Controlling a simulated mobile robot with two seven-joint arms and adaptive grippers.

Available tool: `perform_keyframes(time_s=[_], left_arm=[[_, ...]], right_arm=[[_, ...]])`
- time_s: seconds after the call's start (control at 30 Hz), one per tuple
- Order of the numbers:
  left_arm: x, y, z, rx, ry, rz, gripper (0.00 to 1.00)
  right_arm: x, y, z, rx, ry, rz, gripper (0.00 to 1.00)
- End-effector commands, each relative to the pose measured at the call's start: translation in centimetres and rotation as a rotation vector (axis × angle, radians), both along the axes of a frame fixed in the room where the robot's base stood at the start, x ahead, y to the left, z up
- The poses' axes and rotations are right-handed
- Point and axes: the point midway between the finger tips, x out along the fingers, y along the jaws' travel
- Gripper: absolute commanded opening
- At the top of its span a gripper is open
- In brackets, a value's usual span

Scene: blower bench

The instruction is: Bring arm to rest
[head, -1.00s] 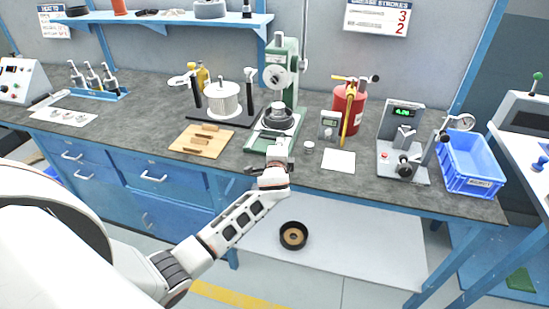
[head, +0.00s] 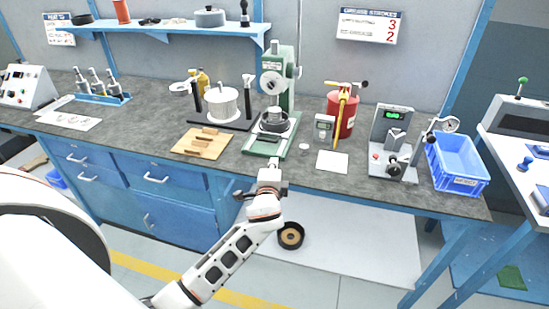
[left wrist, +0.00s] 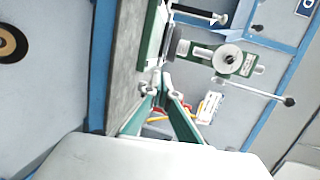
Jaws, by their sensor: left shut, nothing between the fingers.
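My left arm comes in from the lower left in the head view, partly stretched toward the bench. My left gripper (head: 273,163) is shut and empty, by the front edge of the bench, just in front of the green press (head: 276,80) as the head view shows it. In the left wrist view the green fingers (left wrist: 160,73) meet at their tips, with the bench top and the press beyond them. My right gripper is not in view.
The grey bench top (head: 130,127) carries a wooden board (head: 203,141), a white spool (head: 222,103), a red can (head: 342,115), a gauge fixture (head: 394,142) and a blue bin (head: 458,165). A black ring (head: 290,235) lies on the lower shelf. Floor before the bench looks clear.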

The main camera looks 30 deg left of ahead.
Motion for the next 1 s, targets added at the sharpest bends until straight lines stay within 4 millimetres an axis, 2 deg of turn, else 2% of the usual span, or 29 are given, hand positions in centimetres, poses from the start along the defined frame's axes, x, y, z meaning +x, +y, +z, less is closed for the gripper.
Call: perform_keyframes(time_s=[0.3,0.37,0.47,0.57,0.6,0.73,0.8,0.9,1.0], left_arm=[[-0.9,-0.4,-0.2,-0.010,0.003,-0.004,0.00],[-1.5,-0.8,-1.2,-0.037,0.012,-0.015,0.00],[-3.6,-2.2,-4.6,-0.141,0.039,-0.050,0.00],[-7.3,-4.5,-9.2,-0.315,0.080,-0.094,0.00],[-9.2,-5.6,-11.0,-0.399,0.098,-0.107,0.00],[-15.9,-9.1,-15.9,-0.693,0.147,-0.126,0.00],[-19.6,-10.9,-17.7,-0.852,0.169,-0.118,0.00],[-24.3,-12.8,-19.2,-1.053,0.188,-0.087,0.00],[-27.6,-14.0,-19.8,-1.201,0.196,-0.052,0.00]], right_arm=[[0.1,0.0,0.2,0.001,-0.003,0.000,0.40],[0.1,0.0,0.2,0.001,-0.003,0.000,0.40],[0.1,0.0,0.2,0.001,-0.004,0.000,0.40],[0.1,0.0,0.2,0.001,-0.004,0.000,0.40],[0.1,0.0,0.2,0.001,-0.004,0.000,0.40],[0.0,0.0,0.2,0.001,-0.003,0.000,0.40],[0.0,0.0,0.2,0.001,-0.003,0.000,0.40],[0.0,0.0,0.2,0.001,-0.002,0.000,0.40],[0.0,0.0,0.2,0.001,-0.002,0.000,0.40]])
